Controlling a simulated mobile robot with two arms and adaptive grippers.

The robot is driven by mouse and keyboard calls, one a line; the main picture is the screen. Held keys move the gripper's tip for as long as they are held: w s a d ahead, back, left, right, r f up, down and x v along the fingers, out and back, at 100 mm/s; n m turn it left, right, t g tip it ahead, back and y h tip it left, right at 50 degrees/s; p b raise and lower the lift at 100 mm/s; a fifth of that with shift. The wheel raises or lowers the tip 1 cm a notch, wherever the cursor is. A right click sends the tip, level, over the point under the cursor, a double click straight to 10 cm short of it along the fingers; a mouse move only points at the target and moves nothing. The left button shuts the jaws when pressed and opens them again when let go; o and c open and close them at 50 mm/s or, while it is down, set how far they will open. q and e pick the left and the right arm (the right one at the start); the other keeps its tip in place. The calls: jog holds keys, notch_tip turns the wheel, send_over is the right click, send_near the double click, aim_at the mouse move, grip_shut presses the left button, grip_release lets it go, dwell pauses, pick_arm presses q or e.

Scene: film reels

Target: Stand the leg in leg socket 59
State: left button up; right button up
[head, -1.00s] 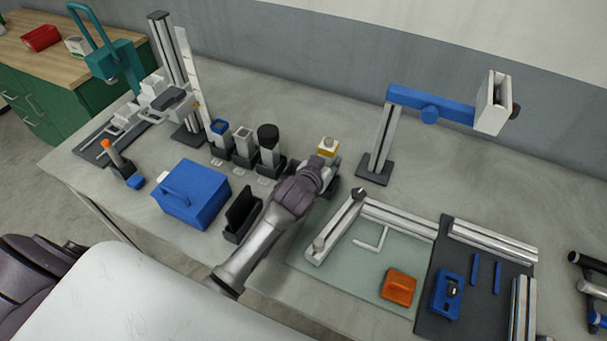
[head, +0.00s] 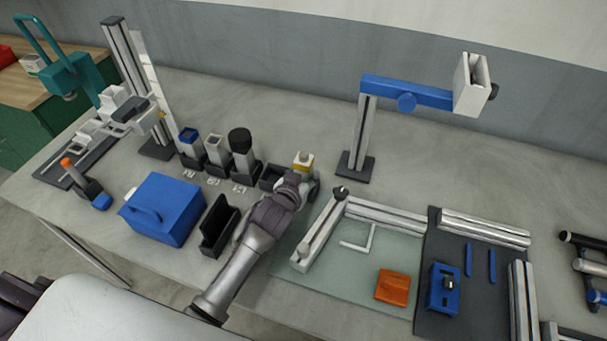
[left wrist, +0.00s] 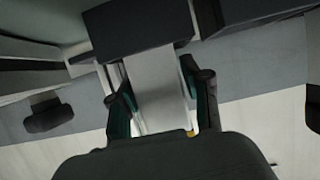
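A pale grey leg with a yellow and white top (head: 303,161) stands upright at my left gripper (head: 297,184), right of the row of sockets. In the upside-down left wrist view, the leg (left wrist: 157,85) lies between the fingers of my left gripper (left wrist: 157,100), which look closed on its sides. Its lower end passes behind the wall of a dark socket (left wrist: 137,30); how deep it sits is hidden. A low dark socket (head: 272,177), apparently empty, is left of the hand. The number tags (head: 213,182) are too small to read. My right gripper is out of view.
Left of the hand stand legs with black (head: 240,138), grey (head: 216,145) and blue (head: 188,136) tops. A blue box (head: 162,208) and an open black holder (head: 219,227) are in front. A blue-armed stand (head: 364,135) rises behind right, and a glass mat (head: 335,282) lies to the right.

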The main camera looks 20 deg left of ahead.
pick_arm(q)
jog(key=shift+o, duration=0.9)
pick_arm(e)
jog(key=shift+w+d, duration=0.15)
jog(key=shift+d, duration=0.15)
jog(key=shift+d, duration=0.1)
pick_arm(q)
jog(key=shift+r, duration=0.2)
jog(key=shift+s, duration=0.3)
jog(key=v, duration=1.1)
jog(key=shift+r+b, duration=0.25)
jog(key=shift+b, duration=0.2)
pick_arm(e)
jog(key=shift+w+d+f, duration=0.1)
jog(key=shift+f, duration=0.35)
pick_arm(q)
jog(key=shift+s, duration=0.1)
